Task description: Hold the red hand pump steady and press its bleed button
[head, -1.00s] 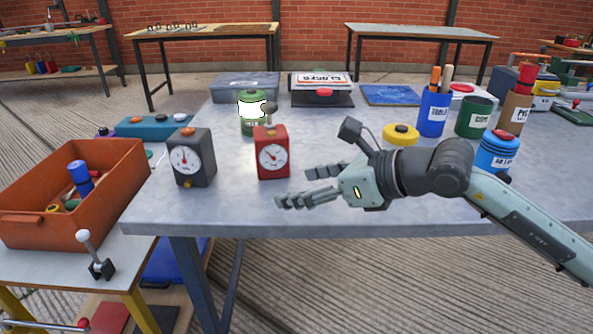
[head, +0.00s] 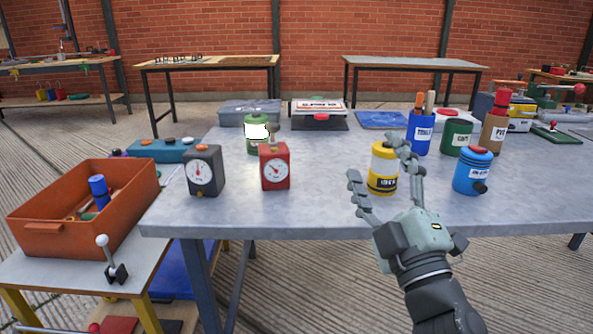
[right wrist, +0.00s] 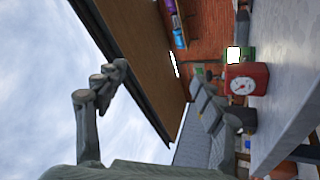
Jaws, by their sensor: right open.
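The red hand pump (head: 275,166) is a red box with a round white gauge on its front. I cannot tell for sure which part is the bleed button. In the right wrist view the red pump (right wrist: 246,79) shows sideways, beyond one finger. My right gripper (head: 376,158) is open and empty, right of the pump and apart from it, with fingers pointing up and away. It also shows in the right wrist view (right wrist: 157,80). My left gripper is out of view.
A black gauge box (head: 204,171) stands left of the pump, a green labelled can (head: 256,135) behind it. A yellow can (head: 382,170) stands behind my right fingers, a blue container (head: 473,170) further right. The table front between pump and yellow can is clear.

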